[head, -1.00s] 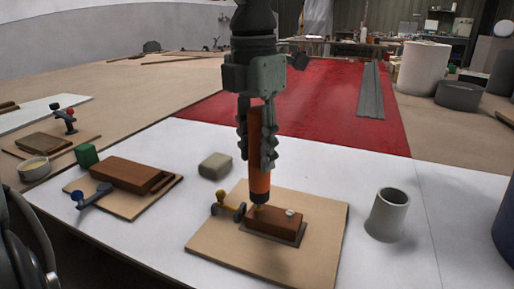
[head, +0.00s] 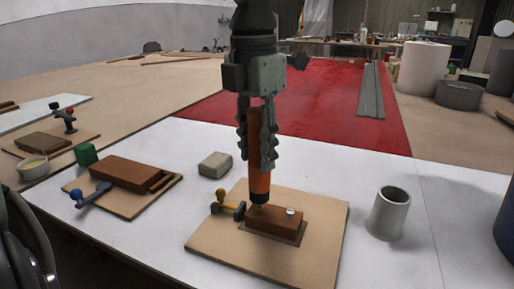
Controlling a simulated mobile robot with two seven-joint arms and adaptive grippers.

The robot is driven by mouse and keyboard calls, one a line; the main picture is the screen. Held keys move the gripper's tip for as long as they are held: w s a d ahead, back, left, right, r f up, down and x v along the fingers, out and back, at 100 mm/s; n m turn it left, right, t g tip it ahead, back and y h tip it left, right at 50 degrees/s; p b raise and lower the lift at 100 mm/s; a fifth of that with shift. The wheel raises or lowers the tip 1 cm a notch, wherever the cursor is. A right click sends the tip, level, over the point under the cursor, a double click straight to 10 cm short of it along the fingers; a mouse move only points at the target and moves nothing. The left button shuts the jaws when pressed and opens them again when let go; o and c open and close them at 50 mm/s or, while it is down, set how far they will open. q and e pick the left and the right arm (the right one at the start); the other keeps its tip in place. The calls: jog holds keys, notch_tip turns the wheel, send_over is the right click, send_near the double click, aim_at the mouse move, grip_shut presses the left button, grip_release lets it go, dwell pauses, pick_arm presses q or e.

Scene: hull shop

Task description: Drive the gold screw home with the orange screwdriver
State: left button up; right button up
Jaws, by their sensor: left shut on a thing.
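My left gripper (head: 257,150) is shut on the orange screwdriver (head: 260,186), which stands nearly upright with its tip down. The tip meets the left part of a reddish-brown wooden block (head: 272,222). The gold screw is at or under the tip and I cannot make it out clearly. A silver-coloured screw head (head: 290,211) shows on the right part of the block. The block sits in a dark holder on a light wooden board (head: 220,240). My right gripper is not in view.
A grey cup (head: 388,214) stands right of the board. A beige block (head: 215,165) lies behind it. At left are a brown wooden box (head: 125,173), a blue-knobbed clamp (head: 88,196), a green block (head: 86,154) and a small bowl (head: 33,168). White tabletop is clear between board and cup.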

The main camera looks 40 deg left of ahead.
aim_at(257, 109)
pick_arm(q)
jog(key=shift+r+p, duration=2.25)
jog(key=shift+r, duration=1.35)
